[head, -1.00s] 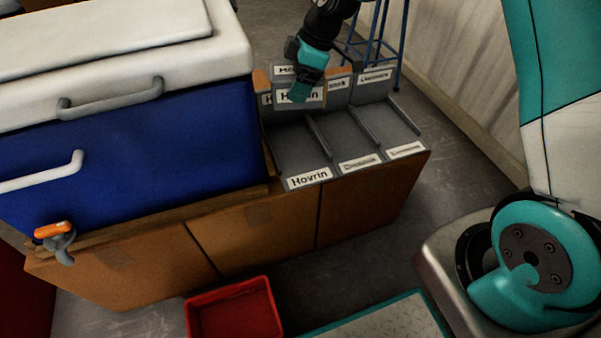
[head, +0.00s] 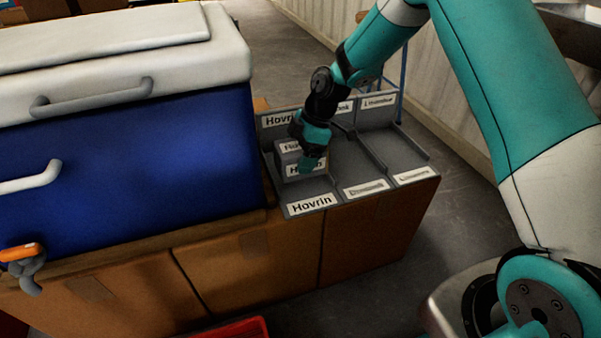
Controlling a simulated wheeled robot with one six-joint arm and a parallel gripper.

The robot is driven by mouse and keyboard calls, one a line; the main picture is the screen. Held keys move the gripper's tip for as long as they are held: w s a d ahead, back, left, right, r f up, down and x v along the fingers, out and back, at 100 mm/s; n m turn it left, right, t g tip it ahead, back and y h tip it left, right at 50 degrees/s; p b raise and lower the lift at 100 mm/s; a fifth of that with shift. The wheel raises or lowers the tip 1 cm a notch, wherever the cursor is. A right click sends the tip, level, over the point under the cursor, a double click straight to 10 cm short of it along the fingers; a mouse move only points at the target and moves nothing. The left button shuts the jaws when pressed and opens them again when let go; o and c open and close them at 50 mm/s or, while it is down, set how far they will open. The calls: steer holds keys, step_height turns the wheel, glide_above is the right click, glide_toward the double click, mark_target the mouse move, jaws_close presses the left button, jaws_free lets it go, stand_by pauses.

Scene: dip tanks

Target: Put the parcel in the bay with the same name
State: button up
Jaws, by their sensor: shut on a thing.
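The parcel (head: 287,162) is a small grey box with white labels on its top and front; the front label is partly covered and seems to read Hovrin. My gripper (head: 308,163) is shut on the parcel from its right side. The parcel is in the left bay (head: 300,191), whose front and back labels read Hovrin. I cannot tell whether it touches the bay floor. The middle bay (head: 352,171) and the right bay (head: 395,153) are empty, with other names on their labels.
A large blue cooler (head: 130,160) with a white lid stands directly left of the bays. The bays sit on a brown cabinet (head: 375,228). Low dividers separate them. A red bin (head: 238,330) lies on the floor in front. An orange-handled tap (head: 22,254) sticks out at the cooler's lower left.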

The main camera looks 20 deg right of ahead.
steer(key=shift+f+b, duration=0.65)
steer(key=shift+f, duration=1.6)
steer(key=shift+f, duration=0.2)
steer(key=o, duration=1)
steer(key=shift+c, duration=0.2)
steer(key=shift+r, duration=0.1)
